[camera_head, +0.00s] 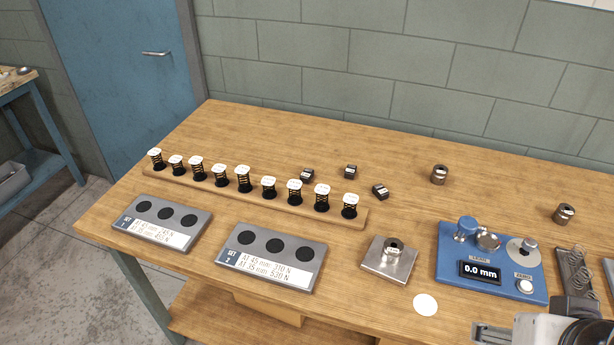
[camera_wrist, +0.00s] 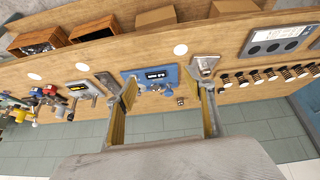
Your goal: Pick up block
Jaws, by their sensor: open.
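Three small black blocks with pale markings lie on the bench behind the spring row in the head view: a left block (camera_head: 307,175), a back block (camera_head: 351,171) and a front block (camera_head: 380,191). Which one the task means cannot be told. In the wrist view my gripper (camera_wrist: 167,90) is open and empty, with its two fingers wide apart above the bench. The blue gauge (camera_wrist: 150,78) shows between the fingers. I cannot make out the black blocks in the wrist view. In the head view, part of my arm shows at the lower right corner.
A wooden rail (camera_head: 255,203) holds several springs with white caps. Two grey set trays (camera_head: 162,222) (camera_head: 274,259) lie in front. A steel plate (camera_head: 388,266) carries a dark cylinder. The blue gauge (camera_head: 490,262) reads 0.0 mm. Two metal cylinders (camera_head: 439,174) (camera_head: 564,213) stand behind.

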